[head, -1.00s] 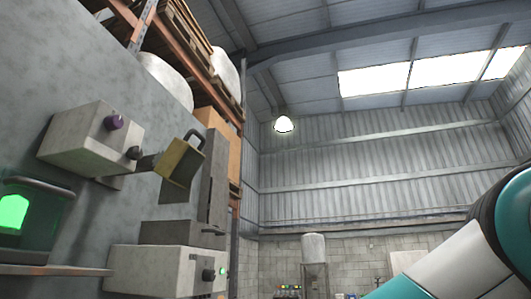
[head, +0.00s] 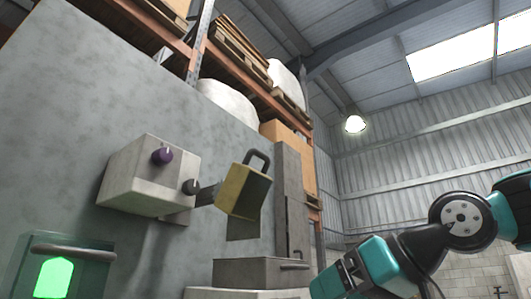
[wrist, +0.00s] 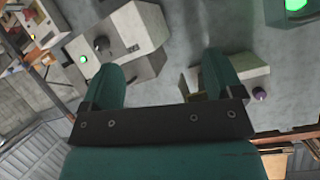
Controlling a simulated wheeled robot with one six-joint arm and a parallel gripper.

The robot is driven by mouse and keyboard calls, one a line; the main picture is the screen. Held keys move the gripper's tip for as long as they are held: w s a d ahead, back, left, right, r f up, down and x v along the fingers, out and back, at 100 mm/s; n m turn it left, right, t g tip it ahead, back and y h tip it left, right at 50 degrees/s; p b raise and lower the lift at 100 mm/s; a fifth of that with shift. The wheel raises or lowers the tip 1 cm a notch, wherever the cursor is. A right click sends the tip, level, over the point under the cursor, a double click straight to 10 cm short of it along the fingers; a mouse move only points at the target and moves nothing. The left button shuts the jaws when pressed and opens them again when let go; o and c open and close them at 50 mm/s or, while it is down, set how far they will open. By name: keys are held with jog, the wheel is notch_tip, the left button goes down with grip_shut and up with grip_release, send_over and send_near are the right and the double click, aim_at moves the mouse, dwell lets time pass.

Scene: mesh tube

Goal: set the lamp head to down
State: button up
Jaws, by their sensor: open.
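The lamp head (head: 243,190) is a yellow-sided box with a dark face and a black loop handle (head: 259,160) on top. In the head view it sits tilted on a short arm from a dark pivot (head: 190,187) on a pale housing (head: 150,175) with a purple knob (head: 162,156). In the wrist view my gripper (wrist: 163,76) is open, its two teal fingers apart with nothing clearly held. That view shows the purple knob (wrist: 259,94) beyond the right finger, which hides most of the lamp head. My gripper's fingers are not clear in the head view.
A grey wall panel (head: 60,120) carries these fixtures. A box with a green light (head: 55,278) and a bar handle is at lower left. A grey box (head: 260,271) is below the lamp. Shelving (head: 235,55) stands behind; open room lies to the right.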

notch_tip(320, 180, up, 17)
jog(key=d+n+t+y+p, duration=0.2)
jog(key=n+y+p, duration=0.2)
send_near(264, 155)
jog(key=shift+t, duration=0.4)
jog(key=shift+s+f+p+x, duration=0.15)
jog(key=shift+p+x, duration=1.6)
jog(key=shift+x, duration=0.9)
jog(key=shift+s+f+p+x, duration=0.1)
jog(key=shift+p+x, duration=1.6)
jog(key=shift+x, duration=0.95)
jog(key=shift+a, duration=0.15)
jog(key=shift+c, duration=0.2)
